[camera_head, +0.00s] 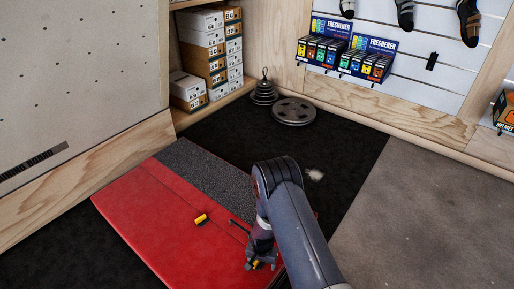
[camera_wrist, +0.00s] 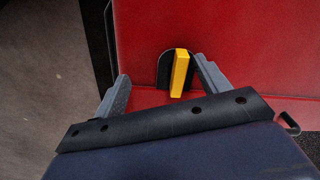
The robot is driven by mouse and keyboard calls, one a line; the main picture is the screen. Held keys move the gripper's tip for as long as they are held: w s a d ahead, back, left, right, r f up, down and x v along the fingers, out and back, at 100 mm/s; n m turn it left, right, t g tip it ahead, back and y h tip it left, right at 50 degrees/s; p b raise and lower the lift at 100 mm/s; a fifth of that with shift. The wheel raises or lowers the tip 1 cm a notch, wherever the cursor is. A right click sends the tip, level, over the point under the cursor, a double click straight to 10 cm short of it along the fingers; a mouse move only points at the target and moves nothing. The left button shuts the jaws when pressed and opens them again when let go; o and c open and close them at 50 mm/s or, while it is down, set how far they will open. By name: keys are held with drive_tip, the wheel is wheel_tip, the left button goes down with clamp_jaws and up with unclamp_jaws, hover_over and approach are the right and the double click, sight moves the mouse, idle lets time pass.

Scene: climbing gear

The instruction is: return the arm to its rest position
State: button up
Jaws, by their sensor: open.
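My gripper (camera_head: 259,264) hangs at the end of my arm over the near right part of the red crash mat (camera_head: 150,210). In the wrist view my gripper (camera_wrist: 161,72) has its two grey fingers spread wide. A small yellow and black block (camera_head: 201,219) lies on the mat, left of my gripper. A yellow block with a black rounded part (camera_wrist: 180,73) shows in the wrist view near the right finger, against the red mat (camera_wrist: 230,35). I see no finger closed on it. My forearm hides part of the mat's right side.
Weight plates (camera_head: 293,112) and a small stacked weight (camera_head: 264,92) stand on the black floor mat behind. Shoe boxes (camera_head: 205,60) fill a shelf at the back left. Freshener displays (camera_head: 365,58) hang on the right wall. Grey floor (camera_head: 430,210) at right is clear.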

drive_tip(key=m+p, duration=0.1)
drive_tip(key=m, duration=0.3)
drive_tip(key=shift+p, duration=0.4)
